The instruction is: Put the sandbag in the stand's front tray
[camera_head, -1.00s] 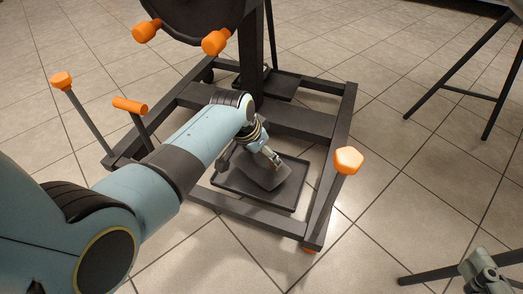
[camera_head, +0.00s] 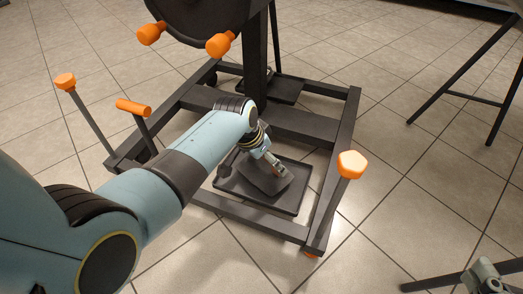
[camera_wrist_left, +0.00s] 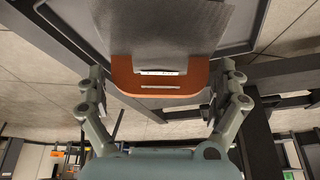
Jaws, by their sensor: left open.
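The sandbag (camera_head: 262,183) is a dark grey bag lying in the stand's front tray (camera_head: 290,207), a flat black tray with a low rim. In the left wrist view the bag (camera_wrist_left: 165,30) shows a reddish-brown end tab (camera_wrist_left: 160,86), with the tray (camera_wrist_left: 255,28) around it. My left gripper (camera_head: 254,166) is over the tray at the bag. In the left wrist view its fingers (camera_wrist_left: 161,88) are open, one on each side of the tab and apart from it. My right gripper (camera_head: 484,276) is partly in view at the lower right; its jaws are unclear.
The black stand frame (camera_head: 329,206) surrounds the tray, with a column (camera_head: 255,50) behind it. Orange knobs (camera_head: 351,164) stand at the right and left of the frame. A second dark tray (camera_head: 277,91) is at the back.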

